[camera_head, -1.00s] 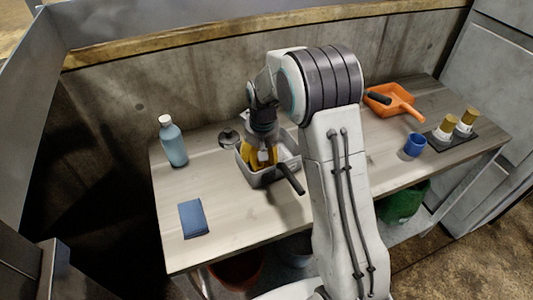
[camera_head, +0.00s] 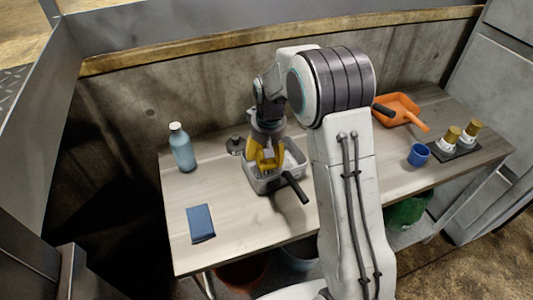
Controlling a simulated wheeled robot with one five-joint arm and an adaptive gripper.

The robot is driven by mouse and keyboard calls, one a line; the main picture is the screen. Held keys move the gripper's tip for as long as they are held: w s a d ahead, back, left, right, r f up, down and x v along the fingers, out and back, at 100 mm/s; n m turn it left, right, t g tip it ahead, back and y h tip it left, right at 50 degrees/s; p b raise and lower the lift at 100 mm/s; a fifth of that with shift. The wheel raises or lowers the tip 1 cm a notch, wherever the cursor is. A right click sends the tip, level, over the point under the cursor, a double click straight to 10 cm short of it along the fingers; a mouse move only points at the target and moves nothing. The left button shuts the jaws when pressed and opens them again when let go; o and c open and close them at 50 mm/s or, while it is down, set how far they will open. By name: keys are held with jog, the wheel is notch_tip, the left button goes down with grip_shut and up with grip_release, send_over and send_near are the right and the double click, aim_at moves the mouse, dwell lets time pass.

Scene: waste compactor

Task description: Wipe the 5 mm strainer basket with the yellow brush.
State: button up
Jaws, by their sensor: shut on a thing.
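My gripper (camera_head: 266,158) points down over a grey rectangular basin (camera_head: 262,186) on the table. It is shut on what seems to be the yellow brush. Yellow shows around the jaws, but I cannot clearly separate brush from fingers, and the bristles are hidden. A black handle (camera_head: 295,187) slants out of the basin toward the front right; I cannot tell what it belongs to. The 5 mm strainer basket is not clearly distinguishable; the inside of the basin is largely hidden by my gripper.
A pale blue bottle (camera_head: 182,150) and a folded blue cloth (camera_head: 200,223) are at the left. A small dark round item (camera_head: 236,145) sits behind the basin. At the right are an orange dustpan (camera_head: 402,108), a blue cup (camera_head: 419,155) and bottles on a dark tray (camera_head: 455,152).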

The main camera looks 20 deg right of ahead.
jog(key=shift+r+p, duration=0.45)
jog(key=shift+r, duration=0.5)
jog(key=shift+r, duration=0.1)
jog(key=shift+r+p, duration=1.15)
jog(key=shift+r, duration=0.25)
jog(key=shift+d, duration=0.15)
